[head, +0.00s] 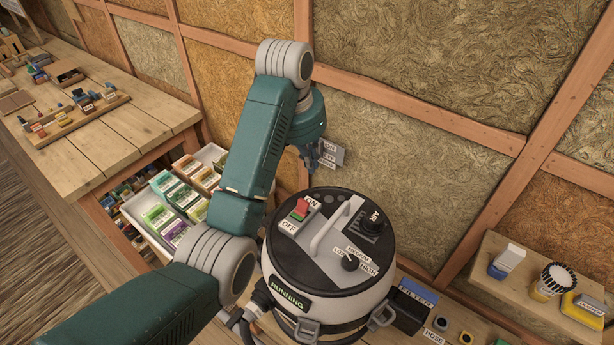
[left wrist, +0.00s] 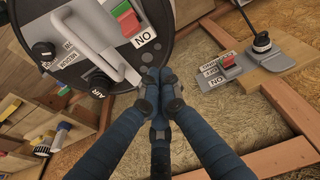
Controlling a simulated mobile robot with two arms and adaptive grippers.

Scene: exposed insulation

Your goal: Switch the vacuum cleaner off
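The vacuum cleaner (head: 385,268) is a round machine with a black top and a pale body, standing upright. A label on its front reads RUNNING (head: 290,295). Its red and green switch (head: 299,211) sits on the top between ON and OFF labels; the switch also shows in the left wrist view (left wrist: 127,19). My left gripper (head: 317,160) is behind the vacuum, near the wall. In the left wrist view its fingers (left wrist: 157,78) meet at the tips beside the vacuum's rim, with nothing seen between them. My right gripper is out of view.
A workbench (head: 110,150) and a tray of boxes (head: 150,236) are at left; a shelf (head: 500,290) is at right.

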